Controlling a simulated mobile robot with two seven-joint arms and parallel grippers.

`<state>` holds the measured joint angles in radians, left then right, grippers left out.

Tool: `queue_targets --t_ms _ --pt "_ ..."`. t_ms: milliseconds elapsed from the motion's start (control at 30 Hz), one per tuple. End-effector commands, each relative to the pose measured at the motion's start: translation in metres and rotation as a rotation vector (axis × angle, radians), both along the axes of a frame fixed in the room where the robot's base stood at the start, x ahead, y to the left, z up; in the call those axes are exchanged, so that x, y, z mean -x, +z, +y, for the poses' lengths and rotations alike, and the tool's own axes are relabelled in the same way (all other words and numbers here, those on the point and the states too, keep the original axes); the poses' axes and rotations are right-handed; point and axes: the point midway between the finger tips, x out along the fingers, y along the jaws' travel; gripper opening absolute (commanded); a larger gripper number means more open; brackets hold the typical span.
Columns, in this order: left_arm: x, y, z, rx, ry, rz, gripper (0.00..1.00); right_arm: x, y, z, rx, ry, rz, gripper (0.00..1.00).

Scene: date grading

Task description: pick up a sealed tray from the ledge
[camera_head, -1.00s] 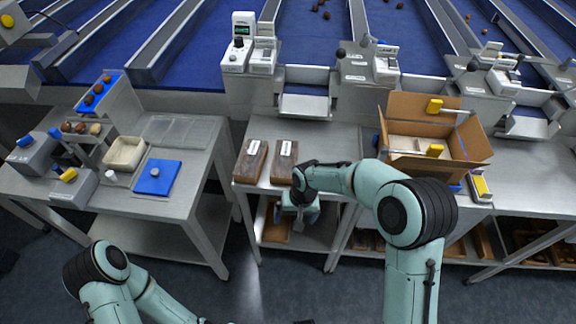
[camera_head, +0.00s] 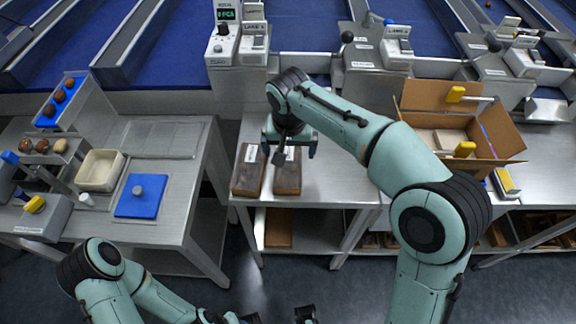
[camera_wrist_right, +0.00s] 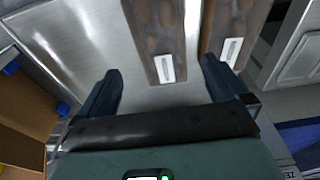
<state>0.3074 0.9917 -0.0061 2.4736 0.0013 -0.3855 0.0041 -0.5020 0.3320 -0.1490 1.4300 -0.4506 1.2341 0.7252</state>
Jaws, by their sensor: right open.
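Two brown sealed trays with white labels lie side by side on the steel ledge (camera_head: 340,185): the left tray (camera_head: 249,176) and the right tray (camera_head: 288,180). My right gripper (camera_head: 289,150) is open and empty above their far ends. In the right wrist view the open fingers (camera_wrist_right: 160,80) straddle the line of the right tray (camera_wrist_right: 156,22), whose labelled end shows between them. The left tray (camera_wrist_right: 228,22) lies past the other finger. I cannot tell the exact height. My left gripper (camera_head: 276,317) is low at the bottom edge, mostly cut off.
An open cardboard box (camera_head: 490,136) stands on the ledge to the right. Weighing devices (camera_head: 232,44) line the back edge. A separate table at left holds a blue board (camera_head: 140,205) and a cream bin (camera_head: 100,170). The ledge between trays and box is clear.

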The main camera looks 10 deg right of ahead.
Motion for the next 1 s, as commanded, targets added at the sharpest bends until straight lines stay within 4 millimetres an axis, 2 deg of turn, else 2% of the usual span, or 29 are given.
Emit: queue_targets --t_ms 33,267,600,867,900,967,1000 --pt "0.001 -0.002 0.000 0.000 0.000 0.001 0.43 -0.001 -0.010 -0.001 0.001 0.000 0.003 1.00" --pt "0.001 -0.004 0.000 0.000 0.000 0.001 0.43 -0.003 -0.027 -0.001 0.001 0.001 0.002 1.00" --pt "0.002 -0.010 0.000 0.000 0.000 0.002 0.43 -0.008 -0.072 -0.001 0.000 0.001 0.001 1.00" --pt "0.002 -0.010 0.000 0.000 0.000 0.002 0.43 -0.009 -0.075 -0.001 -0.001 0.002 0.000 1.00" --pt "0.002 -0.010 0.000 0.000 0.000 0.002 0.43 -0.009 -0.075 -0.001 -0.001 0.002 0.000 0.97" --pt "0.002 -0.010 0.000 0.000 0.000 0.002 0.43 -0.009 -0.075 -0.001 -0.001 0.002 0.000 0.77" --pt "0.002 -0.010 0.000 0.000 0.000 0.002 0.43 -0.009 -0.075 -0.001 -0.001 0.002 0.000 0.64"
